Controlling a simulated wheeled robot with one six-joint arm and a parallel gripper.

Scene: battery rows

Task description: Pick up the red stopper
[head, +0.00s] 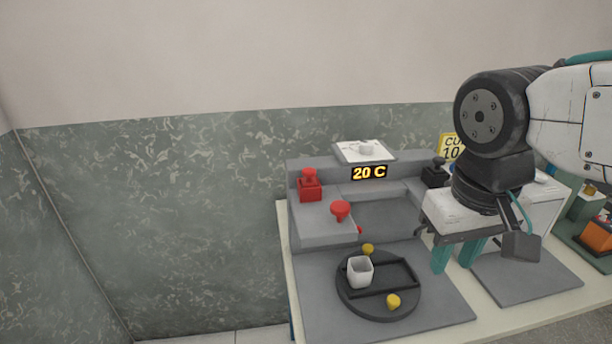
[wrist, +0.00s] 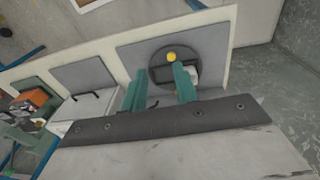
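A red mushroom-shaped piece (head: 340,209), which looks like the red stopper, stands on the left grey block of the station in the head view. Another red piece with a knob on a square base (head: 310,187) sits behind it to the left. I cannot be sure which one is the stopper. Neither shows clearly in the wrist view. My gripper (head: 456,256) points down to the right of both red pieces, apart from them. Its teal fingers are spread with nothing between them; they also show in the wrist view (wrist: 159,85).
A round dark tray (head: 352,304) with a white cup (head: 359,272) and yellow knobs (head: 393,301) lies in front of the station. A "20 C" display (head: 369,173) and a black knob piece (head: 435,176) are at the back. An orange box (head: 597,236) is far right.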

